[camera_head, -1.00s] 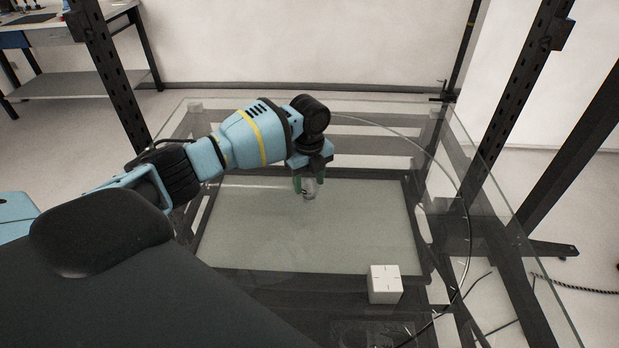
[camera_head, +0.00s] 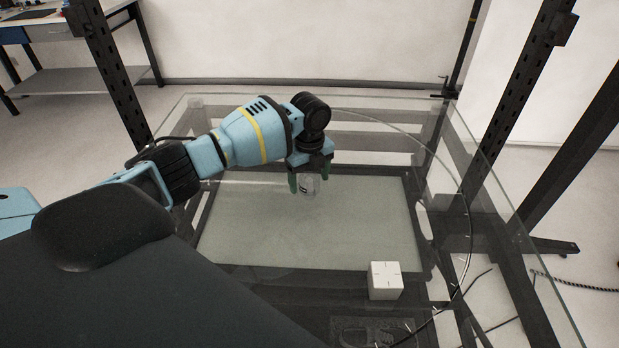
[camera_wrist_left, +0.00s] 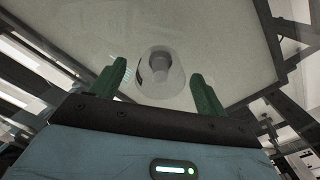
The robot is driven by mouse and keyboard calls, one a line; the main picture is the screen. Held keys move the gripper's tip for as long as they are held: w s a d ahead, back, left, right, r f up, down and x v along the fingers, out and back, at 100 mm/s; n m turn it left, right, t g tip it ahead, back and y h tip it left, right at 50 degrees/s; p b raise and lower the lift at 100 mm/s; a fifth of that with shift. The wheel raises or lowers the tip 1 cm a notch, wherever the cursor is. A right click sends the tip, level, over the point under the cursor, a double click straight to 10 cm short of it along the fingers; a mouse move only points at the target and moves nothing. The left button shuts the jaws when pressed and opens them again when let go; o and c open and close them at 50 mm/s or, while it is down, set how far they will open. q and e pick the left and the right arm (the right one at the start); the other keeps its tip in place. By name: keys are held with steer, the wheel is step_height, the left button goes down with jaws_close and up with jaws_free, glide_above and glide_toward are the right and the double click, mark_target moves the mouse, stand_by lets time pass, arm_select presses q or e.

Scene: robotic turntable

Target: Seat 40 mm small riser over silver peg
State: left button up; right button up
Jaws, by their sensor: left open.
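The small riser (camera_head: 313,183) looks like a clear, round piece under my left gripper (camera_head: 309,181). In the left wrist view, the clear riser (camera_wrist_left: 178,92) is a pale disc with a dark mark on its left side. A silver peg (camera_wrist_left: 160,66) shows inside its outline, so the riser appears to be around the peg. How far down it sits cannot be told. My left gripper's green fingers (camera_wrist_left: 158,76) are open, one on each side of the riser, with gaps visible. My right gripper is not in view.
A white cube (camera_head: 385,281) with dark marks stands at the front right of the glass table. A pale greenish panel (camera_head: 250,235) in a dark frame lies around the work spot, mostly clear. A thin dark cable (camera_head: 470,235) curves along the right. Dark posts stand at the sides.

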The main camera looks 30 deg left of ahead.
mark_target(310, 178)
arm_select(q)
step_height(310, 178, up, 8)
steer(key=shift+f, duration=0.25)
stand_by(0.8)
